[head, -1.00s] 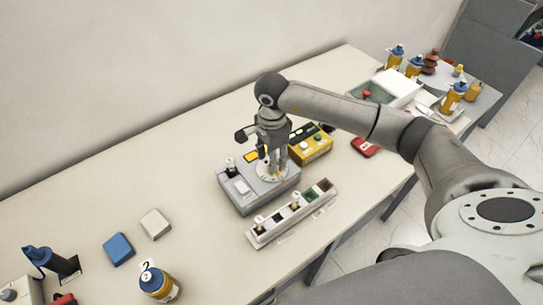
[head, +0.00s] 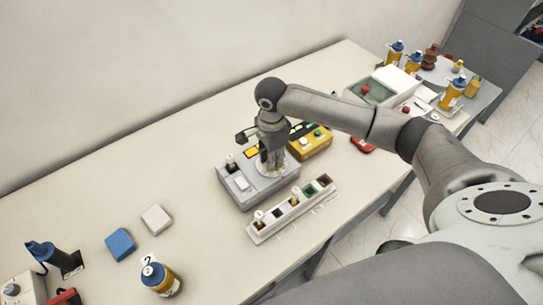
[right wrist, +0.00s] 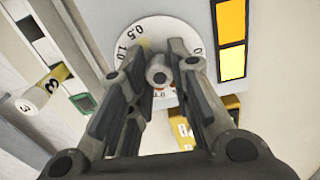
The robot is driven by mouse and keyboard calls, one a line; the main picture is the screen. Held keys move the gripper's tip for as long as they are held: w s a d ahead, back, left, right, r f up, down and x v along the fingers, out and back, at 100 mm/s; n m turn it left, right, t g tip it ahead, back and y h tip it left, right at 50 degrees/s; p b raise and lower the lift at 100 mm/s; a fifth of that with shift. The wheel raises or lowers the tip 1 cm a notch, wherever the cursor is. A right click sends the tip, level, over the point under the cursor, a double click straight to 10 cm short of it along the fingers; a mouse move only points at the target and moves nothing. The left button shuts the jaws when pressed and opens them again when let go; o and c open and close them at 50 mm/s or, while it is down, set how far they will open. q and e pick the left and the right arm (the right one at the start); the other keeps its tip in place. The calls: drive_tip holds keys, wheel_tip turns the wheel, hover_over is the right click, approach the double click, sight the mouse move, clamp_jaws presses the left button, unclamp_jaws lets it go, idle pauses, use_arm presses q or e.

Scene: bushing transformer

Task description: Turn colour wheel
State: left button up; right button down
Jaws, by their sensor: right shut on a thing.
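The wheel is a white disc with printed numbers (head: 284,171) on top of a grey box-shaped device (head: 258,197) on the table. In the right wrist view the wheel (right wrist: 133,37) shows "0.5" and "1.0" around a grey central knob (right wrist: 158,72). My right gripper (head: 270,163) points down over the wheel. In the right wrist view its fingers (right wrist: 160,62) are shut on the knob, one on each side. An orange and yellow colour panel (right wrist: 231,20) lies beside the wheel. My left gripper is not in view.
A yellow box with buttons (head: 312,145) stands just behind the device. A white strip with several coloured slots (head: 290,212) lies in front. A blue block (head: 120,244), a white block (head: 156,219) and a bottle (head: 160,278) are to the left. The table's back left is clear.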

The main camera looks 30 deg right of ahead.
drive_tip(key=m+b, duration=0.3)
drive_tip(key=shift+f, duration=0.15)
drive_tip(key=m+b, duration=0.2)
drive_tip(key=shift+m, duration=0.3)
drive_tip(key=shift+m+b, duration=0.6)
drive_tip(key=shift+m, duration=0.1)
drive_tip(key=shift+r, duration=0.2)
drive_tip(key=c, duration=1.3)
unclamp_jaws()
